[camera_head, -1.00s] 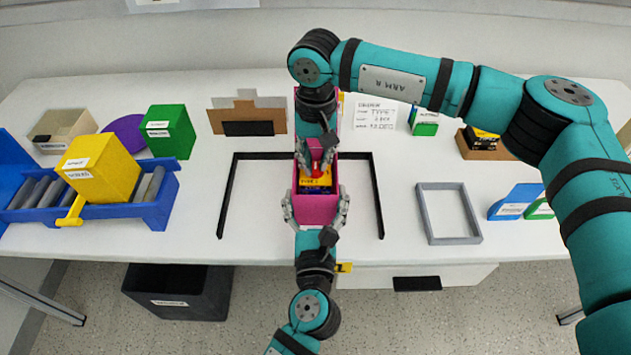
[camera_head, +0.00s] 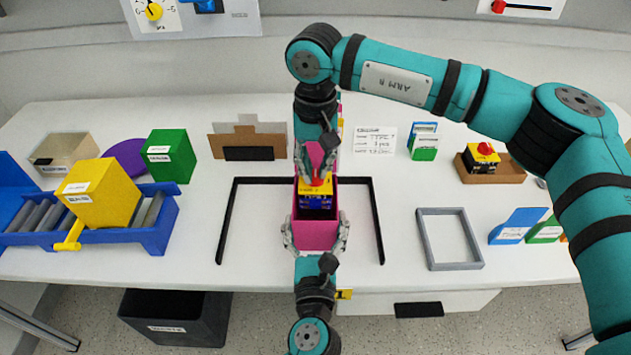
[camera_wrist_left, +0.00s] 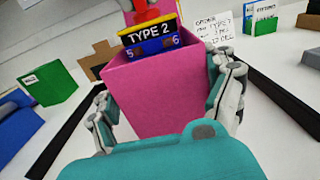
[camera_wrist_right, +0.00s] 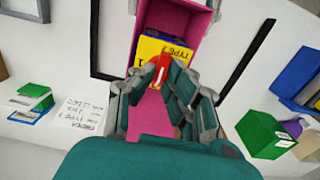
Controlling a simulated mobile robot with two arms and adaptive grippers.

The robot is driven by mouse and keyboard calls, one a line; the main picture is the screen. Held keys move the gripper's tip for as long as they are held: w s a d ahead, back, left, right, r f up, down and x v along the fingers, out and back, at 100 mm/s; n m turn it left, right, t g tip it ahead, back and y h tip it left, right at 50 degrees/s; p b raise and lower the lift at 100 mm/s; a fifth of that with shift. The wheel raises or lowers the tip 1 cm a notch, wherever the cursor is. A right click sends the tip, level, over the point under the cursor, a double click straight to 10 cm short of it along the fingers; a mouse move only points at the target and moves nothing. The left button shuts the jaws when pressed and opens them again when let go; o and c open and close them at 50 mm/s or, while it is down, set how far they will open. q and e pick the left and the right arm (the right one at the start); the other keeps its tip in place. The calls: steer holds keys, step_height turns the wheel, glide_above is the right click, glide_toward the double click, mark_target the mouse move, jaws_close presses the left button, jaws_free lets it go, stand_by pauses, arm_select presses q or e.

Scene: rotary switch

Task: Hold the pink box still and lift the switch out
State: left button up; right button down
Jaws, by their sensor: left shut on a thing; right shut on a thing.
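The pink box (camera_head: 315,238) stands open on the white table, its pink lid raised at the back. My left gripper (camera_head: 315,229) is shut on the box, with fingers on its two sides; the left wrist view shows its front wall (camera_wrist_left: 155,100). The switch (camera_head: 315,200) has a yellow top marked TYPE 2, a blue and black body and a red knob. My right gripper (camera_head: 317,174) is shut on the red knob (camera_wrist_right: 161,66) from above. The switch shows above the front rim in the left wrist view (camera_wrist_left: 150,40). I cannot tell whether its bottom clears the box.
A black outline (camera_head: 228,215) on the table surrounds the work spot. A grey frame (camera_head: 476,240) lies to the right. Another switch (camera_head: 484,152) sits in a brown tray at the back right. A blue tray (camera_head: 155,235) with a yellow box (camera_head: 105,190) stands left.

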step_height(320, 180, up, 13)
stand_by(0.3)
arm_select(q)
steer(key=o, duration=1)
